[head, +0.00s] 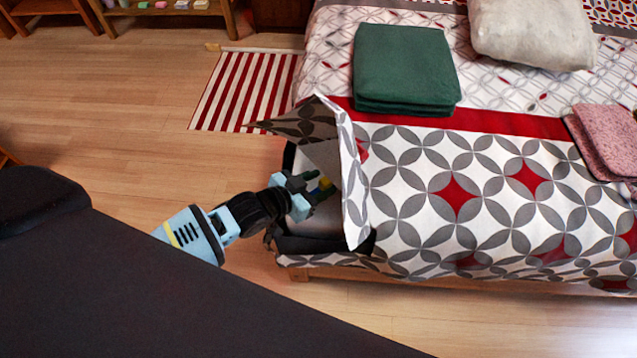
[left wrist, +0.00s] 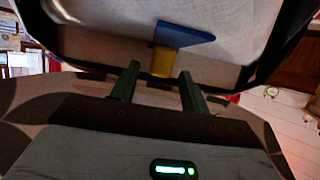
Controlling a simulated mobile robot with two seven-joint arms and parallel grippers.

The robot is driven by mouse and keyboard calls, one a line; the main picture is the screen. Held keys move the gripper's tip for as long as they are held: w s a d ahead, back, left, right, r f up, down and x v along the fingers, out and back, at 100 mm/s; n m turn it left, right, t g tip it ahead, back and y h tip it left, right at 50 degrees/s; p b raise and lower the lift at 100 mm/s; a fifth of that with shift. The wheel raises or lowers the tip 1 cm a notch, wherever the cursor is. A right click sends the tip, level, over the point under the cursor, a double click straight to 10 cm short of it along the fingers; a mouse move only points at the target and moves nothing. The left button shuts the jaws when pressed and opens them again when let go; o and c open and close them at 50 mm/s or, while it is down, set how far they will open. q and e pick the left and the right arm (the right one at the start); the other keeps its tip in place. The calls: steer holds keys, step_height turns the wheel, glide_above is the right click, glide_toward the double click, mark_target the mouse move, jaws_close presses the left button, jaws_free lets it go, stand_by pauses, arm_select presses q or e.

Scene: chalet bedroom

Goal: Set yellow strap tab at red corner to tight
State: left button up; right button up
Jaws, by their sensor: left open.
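The yellow strap tab (left wrist: 163,62) hangs below a flat blue piece (left wrist: 184,33) in the left wrist view, against a pale surface with a dark edge. A small red patch (head: 362,150) shows at the lifted cover corner. My left gripper (head: 314,182) reaches in from the left under the folded cover at the bed corner. Its two fingers (left wrist: 160,74) are apart, with the yellow tab between and just beyond their tips. Contact cannot be told. My right gripper is not in view.
The patterned cover (head: 460,190) is folded up at the corner and overhangs my gripper. A green folded blanket (head: 405,65), a pale pillow (head: 530,30) and pink folded cloths (head: 600,140) lie on the bed. A striped rug (head: 245,92) lies on open wooden floor to the left.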

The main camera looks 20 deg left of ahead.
arm_select(q)
jaws_close()
stand_by(0.3)
